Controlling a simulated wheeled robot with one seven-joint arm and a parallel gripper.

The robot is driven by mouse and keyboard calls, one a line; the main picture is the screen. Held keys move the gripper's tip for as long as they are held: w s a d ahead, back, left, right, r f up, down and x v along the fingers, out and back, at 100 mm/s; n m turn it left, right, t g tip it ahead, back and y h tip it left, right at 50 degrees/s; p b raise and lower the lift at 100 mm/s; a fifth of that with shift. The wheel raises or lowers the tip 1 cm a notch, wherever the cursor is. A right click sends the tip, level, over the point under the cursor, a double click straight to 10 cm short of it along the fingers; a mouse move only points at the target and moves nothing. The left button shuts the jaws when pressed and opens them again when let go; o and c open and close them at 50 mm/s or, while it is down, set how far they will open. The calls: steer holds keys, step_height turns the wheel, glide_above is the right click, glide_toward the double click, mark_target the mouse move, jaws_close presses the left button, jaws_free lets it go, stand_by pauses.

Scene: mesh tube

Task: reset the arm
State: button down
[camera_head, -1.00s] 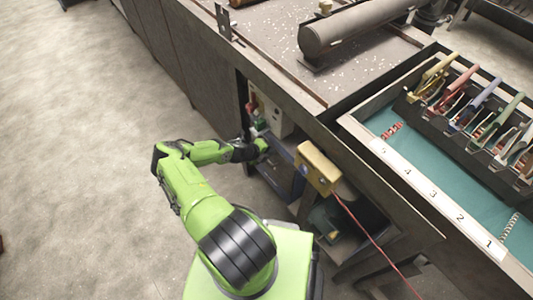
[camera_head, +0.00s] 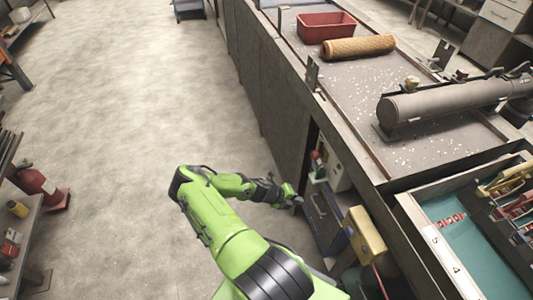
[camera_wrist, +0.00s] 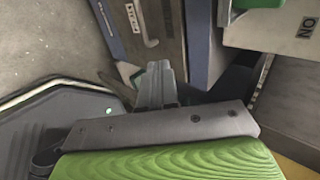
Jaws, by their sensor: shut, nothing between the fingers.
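My green arm (camera_head: 215,215) is bent, with its elbow out over the floor at the left. My gripper (camera_head: 297,200) is at the end of the forearm, beside the blue-edged drawer unit (camera_head: 324,215) under the bench, below the control box (camera_head: 335,165). In the wrist view, my gripper's grey fingers (camera_wrist: 157,85) are together with nothing between them. They are close to the drawer unit (camera_wrist: 145,30); whether they touch it I cannot tell.
The bench top (camera_head: 350,95) carries a grey cylinder (camera_head: 440,102), a tan mesh tube (camera_head: 358,46) and a red bin (camera_head: 326,26). A yellow box (camera_head: 365,235) hangs at the bench's front. Open floor (camera_head: 130,110) lies left; a fire extinguisher (camera_head: 38,182) stands there.

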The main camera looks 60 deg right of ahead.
steer(key=w+a+r+m+t+y+p, duration=0.1)
steer(key=w+a+r+m+t+y, duration=0.1)
steer(key=w+a+r+m, duration=0.55)
steer(key=w+a+r+m+t+y+p, duration=0.15)
steer(key=w+a+r+m, duration=0.3)
steer(key=r, duration=0.65)
steer(key=w+a+r+m+t+y, duration=0.1)
steer(key=w+a+r+m+t, duration=0.2)
steer(key=w+a+r+m, duration=0.35)
steer(key=s+a+r+m+t+y+p, duration=0.1)
steer(key=a+r+m, duration=0.1)
steer(key=a+r, duration=0.55)
steer(key=s+a+r+m+t+y, duration=0.15)
steer(key=a+r, duration=0.35)
steer(key=r, duration=0.6)
steer(key=s+a+r+m+t, duration=0.1)
steer(key=s+a+r+m, duration=0.1)
steer(key=s, duration=0.3)
steer(key=s+a+r+m+t+p, duration=0.1)
steer(key=s+a+r+m, duration=0.2)
steer(key=s+a+r, duration=0.2)
steer(key=shift+s+a+m+t, duration=0.3)
steer(key=shift+s+t, duration=0.1)
steer(key=shift+s, duration=0.3)
